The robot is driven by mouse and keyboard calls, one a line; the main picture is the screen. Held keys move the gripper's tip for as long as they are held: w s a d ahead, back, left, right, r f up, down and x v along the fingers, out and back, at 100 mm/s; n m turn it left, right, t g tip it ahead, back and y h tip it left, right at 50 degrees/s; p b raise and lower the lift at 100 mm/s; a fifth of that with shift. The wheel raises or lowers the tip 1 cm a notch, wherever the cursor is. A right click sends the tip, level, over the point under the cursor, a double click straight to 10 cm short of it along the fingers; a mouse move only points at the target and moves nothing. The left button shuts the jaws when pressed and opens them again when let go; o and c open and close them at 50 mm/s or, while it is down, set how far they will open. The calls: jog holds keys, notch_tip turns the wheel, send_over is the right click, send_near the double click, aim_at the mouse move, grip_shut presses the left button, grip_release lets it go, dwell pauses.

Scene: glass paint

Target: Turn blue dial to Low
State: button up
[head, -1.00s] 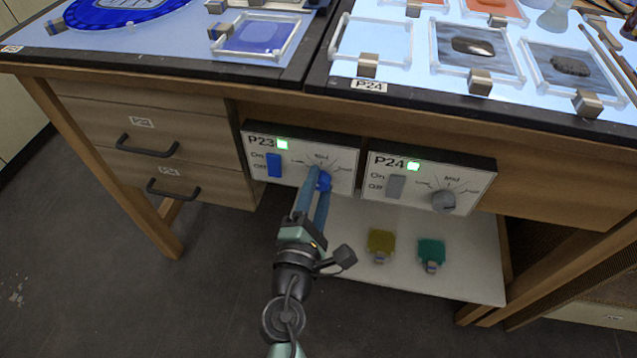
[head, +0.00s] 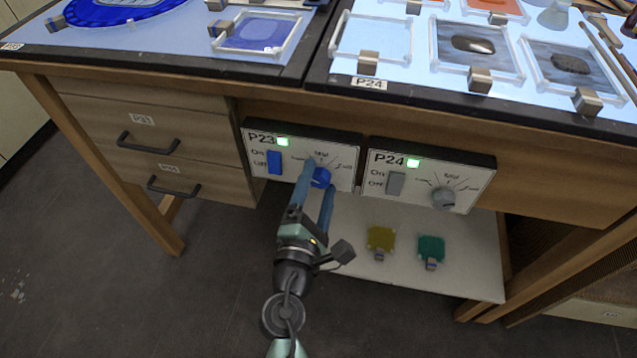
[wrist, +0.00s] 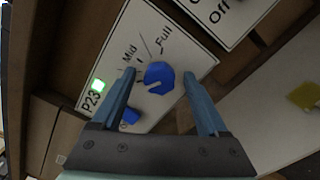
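The blue dial (head: 321,178) is on the white P23 panel (head: 343,160), under the tabletop. In the wrist view the dial (wrist: 158,77) shows between my two blue fingers, with "Mid" and "Full" marked above it. My gripper (head: 319,177) is open, one finger on each side of the dial. In the wrist view a gap shows between the dial and each fingertip of my gripper (wrist: 158,75). The Low mark is not readable, and I cannot tell exactly where the dial points. The blue switch (head: 274,162) and a lit green lamp (head: 282,142) are on the same panel.
The P24 panel (head: 420,187) with a grey dial (head: 443,197) is close by on the right. A white shelf (head: 400,275) below holds a yellow piece (head: 381,238) and a green piece (head: 431,247). Wooden drawers (head: 150,150) are on the left.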

jog(key=b+v, duration=0.1)
jog(key=v, duration=1.2)
dwell(0.4)
